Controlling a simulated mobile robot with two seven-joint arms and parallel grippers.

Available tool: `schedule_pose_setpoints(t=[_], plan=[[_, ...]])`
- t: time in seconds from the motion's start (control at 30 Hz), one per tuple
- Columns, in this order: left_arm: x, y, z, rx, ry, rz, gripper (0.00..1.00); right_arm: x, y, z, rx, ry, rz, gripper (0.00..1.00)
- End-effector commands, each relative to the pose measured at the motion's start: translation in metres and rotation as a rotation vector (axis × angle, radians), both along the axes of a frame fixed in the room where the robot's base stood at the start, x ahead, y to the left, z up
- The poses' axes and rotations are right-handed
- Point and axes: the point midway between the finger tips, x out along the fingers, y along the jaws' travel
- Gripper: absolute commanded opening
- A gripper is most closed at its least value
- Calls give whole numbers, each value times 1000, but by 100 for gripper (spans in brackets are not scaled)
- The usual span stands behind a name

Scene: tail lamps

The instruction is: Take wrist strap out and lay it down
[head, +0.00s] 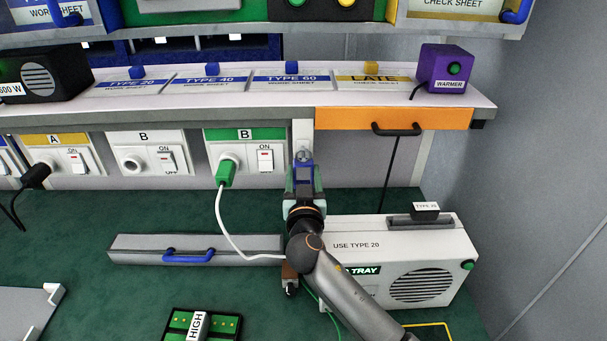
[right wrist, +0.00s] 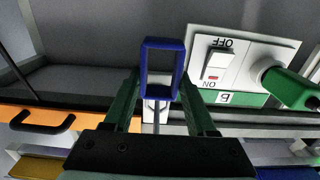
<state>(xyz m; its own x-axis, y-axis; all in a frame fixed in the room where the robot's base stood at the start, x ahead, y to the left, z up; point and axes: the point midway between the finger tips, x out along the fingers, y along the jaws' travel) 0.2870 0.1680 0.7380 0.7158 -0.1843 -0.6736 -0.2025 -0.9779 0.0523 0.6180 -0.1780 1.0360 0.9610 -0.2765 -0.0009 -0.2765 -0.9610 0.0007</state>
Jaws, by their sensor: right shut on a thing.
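My right gripper (head: 303,178) is at the white post below the shelf, left of the orange drawer. In the right wrist view its green fingers (right wrist: 160,84) are on either side of a blue rectangular loop (right wrist: 147,62), and it is shut on this loop. The loop may be the wrist strap; I cannot be sure. Some blue also shows at the gripper in the head view. A white upright piece with a thin rod shows behind the loop, and I cannot tell if they touch. My left gripper is not in view.
The orange drawer (head: 350,118) with a black handle looks shut. A green plug (head: 226,174) with a white cord sits left of my right gripper. A white heater-like box (head: 370,262) stands right of my arm. Green mat (head: 90,300) is bare at lower left.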

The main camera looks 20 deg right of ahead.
Motion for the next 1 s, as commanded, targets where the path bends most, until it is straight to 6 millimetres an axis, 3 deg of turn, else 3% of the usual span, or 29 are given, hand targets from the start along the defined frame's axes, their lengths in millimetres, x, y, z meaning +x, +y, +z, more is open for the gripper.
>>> schedule_pose_setpoints(t=[0.03, 0.3, 1.0], plan=[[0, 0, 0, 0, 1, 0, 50, 0, 0, 0, 0, -1, 0, 27], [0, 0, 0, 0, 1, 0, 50, 0, 0, 0, 0, -1, 0, 0], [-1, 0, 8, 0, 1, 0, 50, 0, 0, 17, 2, -2, 0, 0]])
